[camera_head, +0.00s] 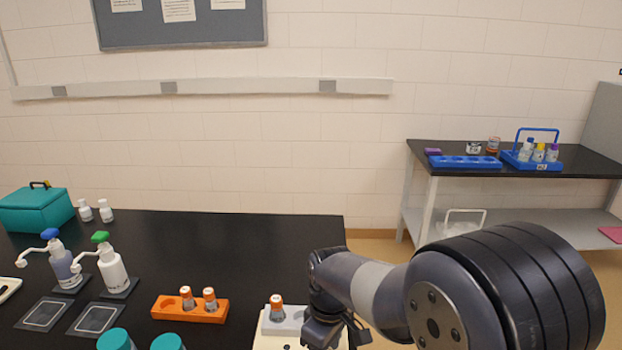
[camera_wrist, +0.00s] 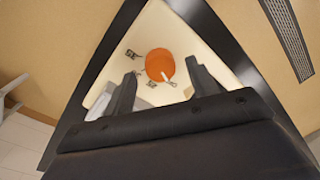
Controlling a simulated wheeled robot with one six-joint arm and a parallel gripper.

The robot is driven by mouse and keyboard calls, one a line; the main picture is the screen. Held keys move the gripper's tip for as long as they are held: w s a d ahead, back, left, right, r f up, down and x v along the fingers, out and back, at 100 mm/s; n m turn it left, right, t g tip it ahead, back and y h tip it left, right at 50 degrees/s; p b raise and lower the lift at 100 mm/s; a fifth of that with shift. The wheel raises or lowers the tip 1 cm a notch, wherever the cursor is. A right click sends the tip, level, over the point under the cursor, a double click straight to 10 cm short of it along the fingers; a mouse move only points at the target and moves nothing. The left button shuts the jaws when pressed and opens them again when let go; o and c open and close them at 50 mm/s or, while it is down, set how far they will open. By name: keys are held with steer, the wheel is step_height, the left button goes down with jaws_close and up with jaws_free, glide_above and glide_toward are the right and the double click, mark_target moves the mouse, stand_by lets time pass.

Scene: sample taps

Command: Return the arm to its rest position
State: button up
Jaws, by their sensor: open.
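My arm (camera_head: 385,295) reaches from the lower right of the head view toward the bench's right end. My gripper (camera_head: 322,335) points down there, partly cut off by the lower edge. In the wrist view my gripper (camera_wrist: 160,80) is open, with its two dark fingers apart. An orange-capped vial (camera_head: 276,308) stands upright in a grey block (camera_head: 285,322) on a cream surface, just left of the gripper. In the wrist view an orange cap (camera_wrist: 160,64) shows between and beyond the fingertips. I cannot tell how far below them it is.
The black bench (camera_head: 240,245) holds an orange rack (camera_head: 170,312) with two vials, two pump bottles (camera_head: 112,268), a teal box (camera_head: 35,212) and teal caps (camera_head: 116,340). A side table (camera_head: 580,160) at the right carries blue racks (camera_head: 465,162). Floor shows between them.

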step_height(320, 180, up, 9)
step_height(320, 180, down, 10)
steer(key=shift+s+f, duration=0.15)
steer(key=shift+f, duration=0.05)
steer(key=m, duration=0.3)
steer(key=shift+m, duration=0.4)
steer(key=m, duration=0.4)
steer(key=shift+m, duration=0.4)
steer(key=m, duration=0.4)
steer(key=shift+t, duration=0.3)
steer(key=m, duration=0.5)
steer(key=shift+b, duration=0.4)
steer(key=shift+d+r+m, duration=0.1)
steer(key=shift+r+m, duration=0.2)
steer(key=shift+r, duration=0.8)
